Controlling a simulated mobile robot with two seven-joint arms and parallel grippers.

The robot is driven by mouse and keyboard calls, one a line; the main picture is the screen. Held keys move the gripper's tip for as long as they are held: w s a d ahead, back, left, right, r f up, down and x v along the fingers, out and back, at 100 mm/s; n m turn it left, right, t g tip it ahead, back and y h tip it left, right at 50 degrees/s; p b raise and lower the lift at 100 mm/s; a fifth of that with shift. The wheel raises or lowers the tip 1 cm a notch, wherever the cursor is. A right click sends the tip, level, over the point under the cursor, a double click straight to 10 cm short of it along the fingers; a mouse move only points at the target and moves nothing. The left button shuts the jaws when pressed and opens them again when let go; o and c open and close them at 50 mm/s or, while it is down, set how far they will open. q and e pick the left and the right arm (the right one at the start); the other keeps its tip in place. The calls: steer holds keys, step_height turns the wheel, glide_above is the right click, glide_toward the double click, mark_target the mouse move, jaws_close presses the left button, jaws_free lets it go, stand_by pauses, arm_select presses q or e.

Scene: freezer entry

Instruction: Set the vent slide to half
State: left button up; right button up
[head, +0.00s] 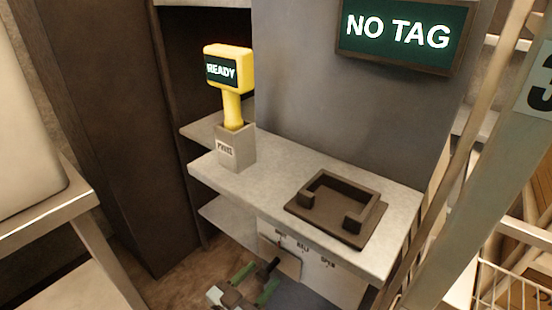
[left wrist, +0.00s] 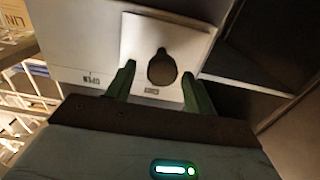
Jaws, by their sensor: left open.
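The vent slide is a pale plate (head: 290,262) on the panel under the grey counter; it also fills the middle of the left wrist view (left wrist: 195,45). Its dark knob (left wrist: 162,68) stands out from it. Labels run along the panel, with HALF (head: 303,246) in the middle and OPEN (head: 328,262) at the right. The plate sits left of OPEN, toward the first label; its exact setting I cannot tell. My left gripper (head: 256,281) is open, its green fingers (left wrist: 155,85) on either side of the knob, with gaps visible. My right gripper is not in view.
The counter (head: 275,185) overhangs the panel, with a brown cradle (head: 335,208) on it. A yellow READY device (head: 228,75) stands in a grey holder (head: 237,148). A NO TAG sign (head: 398,35) hangs above. A slanted post (head: 475,165) and wire basket (head: 505,285) are at right.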

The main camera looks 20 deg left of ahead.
mark_target(261, 279)
arm_select(q)
steer(key=shift+x, duration=1.65)
steer(key=shift+d, duration=0.1)
jaws_close()
